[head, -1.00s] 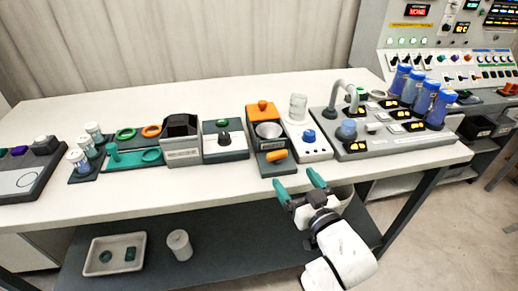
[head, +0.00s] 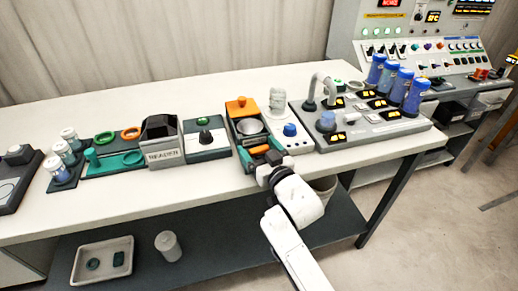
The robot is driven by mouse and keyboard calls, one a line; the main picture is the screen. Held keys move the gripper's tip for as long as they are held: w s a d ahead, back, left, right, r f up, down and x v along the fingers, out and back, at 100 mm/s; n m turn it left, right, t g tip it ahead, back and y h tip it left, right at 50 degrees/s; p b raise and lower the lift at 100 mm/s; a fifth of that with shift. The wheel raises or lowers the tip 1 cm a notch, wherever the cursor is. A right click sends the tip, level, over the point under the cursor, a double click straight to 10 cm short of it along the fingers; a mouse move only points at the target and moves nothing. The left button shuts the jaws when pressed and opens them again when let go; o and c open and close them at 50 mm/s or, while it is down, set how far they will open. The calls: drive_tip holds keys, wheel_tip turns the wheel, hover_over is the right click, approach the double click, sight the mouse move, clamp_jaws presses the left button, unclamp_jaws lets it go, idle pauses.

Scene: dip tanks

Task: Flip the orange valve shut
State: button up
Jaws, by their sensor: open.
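The orange valve handle (head: 260,149) is at the front of a dark grey unit (head: 237,133) on the white table. The unit also has a silver bowl (head: 249,127) and an orange block (head: 240,105) at its back. My gripper (head: 262,158) is at the front of this unit, with its teal fingers on either side of the orange handle. The jaws are open. My wrist hides part of the unit's front edge, and I cannot tell whether the fingers touch the handle.
To the right stand a white unit with a blue knob (head: 290,130) and a grey panel with blue cylinders (head: 412,96). To the left are a box with a green button (head: 205,138) and a dark-topped bin (head: 162,140). The table's front strip (head: 150,195) is clear.

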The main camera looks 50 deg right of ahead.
drive_tip(key=c, duration=1)
drive_tip(key=shift+o, duration=0.2)
drive_tip(key=b, duration=0.3)
drive_tip(key=shift+a+f+h+b, duration=0.1)
drive_tip(key=shift+f+h+b, duration=0.2)
drive_tip(key=shift+f, duration=0.1)
drive_tip(key=shift+m+b, duration=0.3)
drive_tip(key=shift+b, duration=0.25)
drive_tip(key=m+g+h+b, duration=0.1)
drive_tip(key=h+b, duration=0.1)
drive_tip(key=b, duration=0.2)
drive_tip(key=shift+w+r, duration=0.1)
drive_tip(key=shift+r+m+g+h+b, duration=0.2)
drive_tip(key=shift+m+g+h+b, duration=0.2)
drive_tip(key=shift+b, duration=0.15)
drive_tip(key=o, duration=1)
drive_tip(key=shift+c, duration=0.2)
